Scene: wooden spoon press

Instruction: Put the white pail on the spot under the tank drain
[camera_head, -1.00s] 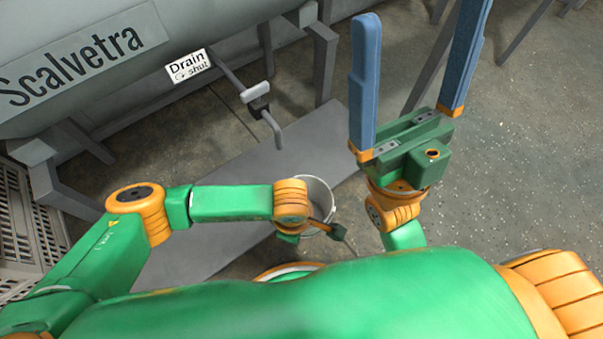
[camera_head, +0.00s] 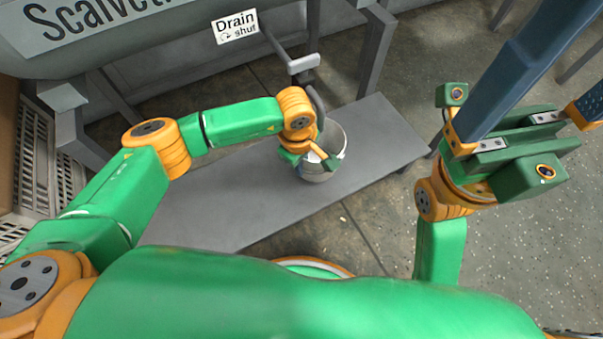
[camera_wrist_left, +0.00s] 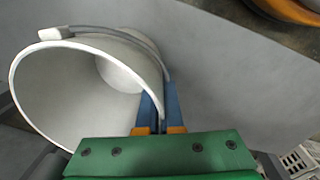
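The white pail (camera_head: 333,143) is upright on or just above the grey platform (camera_head: 235,205); I cannot tell whether its base touches. The drain pipe (camera_head: 319,106) comes down from the tank (camera_head: 60,66) and its lower end is over or beside the pail's mouth, partly hidden by my left wrist. My left gripper (camera_head: 314,158) is at the pail's near left rim. In the left wrist view its fingers (camera_wrist_left: 162,98) close on the pail's wall, one inside and one outside, and the pail (camera_wrist_left: 60,85) opens to the left. My right gripper (camera_head: 565,78) is open and empty at the right.
The sign (camera_head: 236,27) by the pipe reads "Drain shut". A grey valve handle (camera_head: 303,63) is on the pipe. Tank legs (camera_head: 374,52) stand behind the platform. A slatted crate (camera_head: 45,165) is at the left. The platform left of the pail is bare.

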